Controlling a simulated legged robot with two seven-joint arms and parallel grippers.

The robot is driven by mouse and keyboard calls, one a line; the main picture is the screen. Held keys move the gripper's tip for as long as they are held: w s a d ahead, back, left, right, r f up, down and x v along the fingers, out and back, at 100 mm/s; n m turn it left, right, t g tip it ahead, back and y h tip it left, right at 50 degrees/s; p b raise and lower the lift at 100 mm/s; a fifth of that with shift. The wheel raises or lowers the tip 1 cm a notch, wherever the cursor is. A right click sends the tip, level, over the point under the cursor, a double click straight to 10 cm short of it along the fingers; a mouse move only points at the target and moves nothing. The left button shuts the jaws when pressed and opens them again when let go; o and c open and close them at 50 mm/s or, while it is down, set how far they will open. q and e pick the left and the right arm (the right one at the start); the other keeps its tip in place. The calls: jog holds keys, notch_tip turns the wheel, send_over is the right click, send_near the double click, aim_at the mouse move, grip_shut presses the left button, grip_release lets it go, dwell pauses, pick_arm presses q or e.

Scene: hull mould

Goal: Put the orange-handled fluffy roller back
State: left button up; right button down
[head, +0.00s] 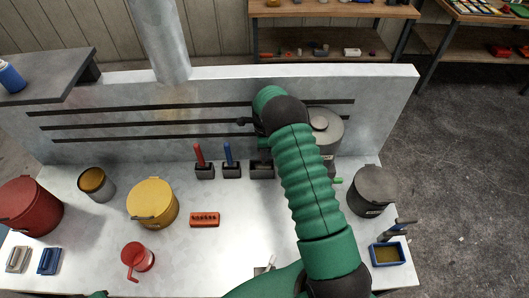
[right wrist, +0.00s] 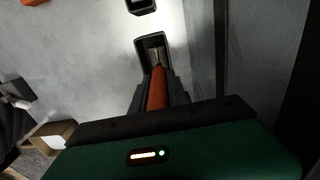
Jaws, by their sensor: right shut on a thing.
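The orange handle of the roller (right wrist: 157,88) shows in the right wrist view, between the fingers of my right gripper (right wrist: 155,100). The gripper is shut on it. The roller's far end points into the opening of a black holder (right wrist: 140,48); I cannot tell whether it is inside or just above. The fluffy part is not clearly seen. In the head view my right gripper (head: 262,143) is over the third black holder (head: 262,172) by the back wall, and the arm hides the orange handle.
Two holders with a red handle (head: 199,154) and a blue handle (head: 228,154) stand just left. A grey canister (head: 325,130) and a dark pot (head: 374,190) are to the right. An orange brick-like block (head: 205,219) lies in front, with clear table around it.

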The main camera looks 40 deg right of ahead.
jog(key=shift+w+a+r, duration=0.1)
jog(key=shift+a+r, duration=0.05)
jog(key=shift+a, duration=0.75)
jog(key=shift+d+f, duration=0.2)
jog(key=shift+f, duration=0.05)
jog(key=shift+f+b, duration=0.4)
jog(key=shift+b, duration=0.05)
jog(key=shift+a+r, duration=0.2)
jog(key=shift+r, duration=0.05)
jog(key=c, duration=1.2)
grip_release()
jog(key=shift+a, duration=0.1)
pick_arm(q)
jog(key=shift+w+a+f, duration=0.1)
jog(key=shift+a+f, duration=0.35)
jog(key=shift+a, duration=0.35)
jog(key=shift+d, duration=0.1)
pick_arm(e)
jog(key=shift+d, duration=0.25)
